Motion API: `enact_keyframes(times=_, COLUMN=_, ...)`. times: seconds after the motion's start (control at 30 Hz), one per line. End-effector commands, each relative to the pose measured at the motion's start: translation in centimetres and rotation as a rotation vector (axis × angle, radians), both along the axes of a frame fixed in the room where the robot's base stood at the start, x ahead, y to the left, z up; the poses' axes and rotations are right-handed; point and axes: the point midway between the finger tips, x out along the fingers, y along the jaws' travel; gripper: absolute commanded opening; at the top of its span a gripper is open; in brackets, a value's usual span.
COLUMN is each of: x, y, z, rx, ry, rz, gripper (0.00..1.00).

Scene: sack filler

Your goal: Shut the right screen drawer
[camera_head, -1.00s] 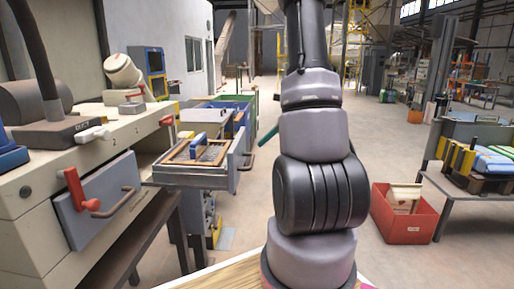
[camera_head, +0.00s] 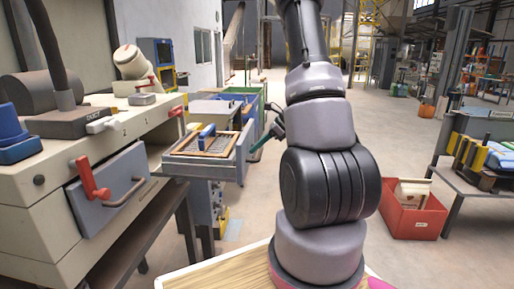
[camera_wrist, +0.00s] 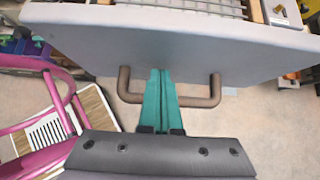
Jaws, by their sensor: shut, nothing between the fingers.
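The right screen drawer (camera_head: 200,170) stands pulled out from the right end of the pale machine. A wood-framed screen (camera_head: 213,143) with a blue part lies in it. In the wrist view its grey front panel (camera_wrist: 200,48) fills the top, with a brown U-shaped handle (camera_wrist: 205,102) below. My gripper (camera_wrist: 160,72) is shut and empty. Its teal fingers cross over the handle bar, with the tips close to the panel; I cannot tell whether they touch. In the head view my gripper (camera_head: 262,143) is by the drawer front, partly hidden by my arm.
Another grey drawer (camera_head: 112,180) with a red lever (camera_head: 92,182) is in the machine (camera_head: 140,118) at left. A red bin (camera_head: 412,218) stands on the floor at right, beside a loaded table (camera_head: 470,180). The floor between is clear.

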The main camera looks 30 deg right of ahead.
Motion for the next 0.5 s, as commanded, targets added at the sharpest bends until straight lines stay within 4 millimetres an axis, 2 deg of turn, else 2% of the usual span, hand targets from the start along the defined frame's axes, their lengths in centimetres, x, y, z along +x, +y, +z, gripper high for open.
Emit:
enact_keyframes(times=0.27, x=1.5, y=2.3, z=0.0, rx=0.001, ry=-0.001, rz=0.006, gripper=0.0)
enact_keyframes(times=0.5, x=4.6, y=7.1, z=0.0, rx=0.001, ry=-0.002, rz=0.009, gripper=0.0)
